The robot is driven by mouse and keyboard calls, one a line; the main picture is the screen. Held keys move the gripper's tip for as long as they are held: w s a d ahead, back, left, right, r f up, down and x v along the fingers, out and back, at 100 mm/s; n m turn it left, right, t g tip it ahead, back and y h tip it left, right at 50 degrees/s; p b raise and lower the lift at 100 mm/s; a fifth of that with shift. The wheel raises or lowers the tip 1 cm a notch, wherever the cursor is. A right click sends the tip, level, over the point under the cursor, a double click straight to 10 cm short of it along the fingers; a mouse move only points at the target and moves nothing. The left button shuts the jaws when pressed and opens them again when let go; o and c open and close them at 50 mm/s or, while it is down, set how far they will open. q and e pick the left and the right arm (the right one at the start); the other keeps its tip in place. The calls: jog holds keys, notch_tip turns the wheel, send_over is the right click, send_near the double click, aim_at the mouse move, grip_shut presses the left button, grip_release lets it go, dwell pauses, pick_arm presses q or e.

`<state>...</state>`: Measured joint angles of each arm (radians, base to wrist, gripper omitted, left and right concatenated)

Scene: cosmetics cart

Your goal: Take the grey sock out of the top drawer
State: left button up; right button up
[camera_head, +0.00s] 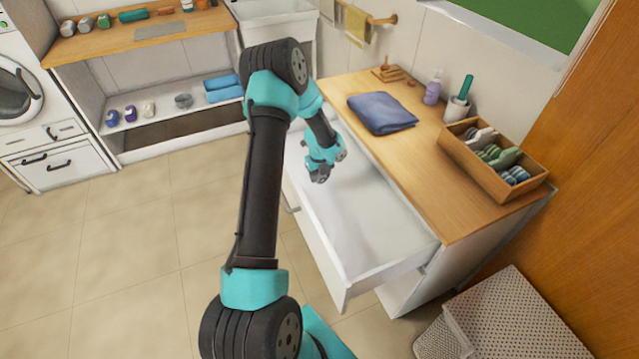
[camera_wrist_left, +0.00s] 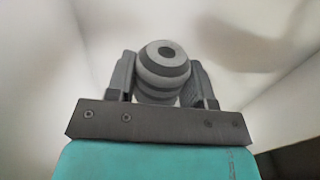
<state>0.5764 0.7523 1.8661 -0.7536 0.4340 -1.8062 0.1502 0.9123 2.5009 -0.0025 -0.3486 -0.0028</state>
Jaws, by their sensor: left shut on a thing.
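The top drawer (camera_head: 375,225) of the wooden-topped cabinet is pulled open, and its white inside shows bare where my arm does not cover it. My left gripper (camera_head: 320,177) points down at the drawer's back left part. In the left wrist view, my left gripper (camera_wrist_left: 162,85) is shut on the grey sock (camera_wrist_left: 163,70), a rolled, striped bundle held between the two fingers. The white drawer walls surround it there. I cannot make out the sock in the head view, nor its exact height over the drawer floor. My right gripper is not in view.
On the countertop (camera_head: 415,150) are a folded blue cloth (camera_head: 381,112), a purple bottle (camera_head: 432,88), a cup (camera_head: 456,109) and a wooden box (camera_head: 478,172) of rolled socks. A wicker basket (camera_head: 505,315) stands at lower right. The left floor is clear.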

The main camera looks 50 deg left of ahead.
pick_arm(q)
jog(key=shift+r, duration=1.7)
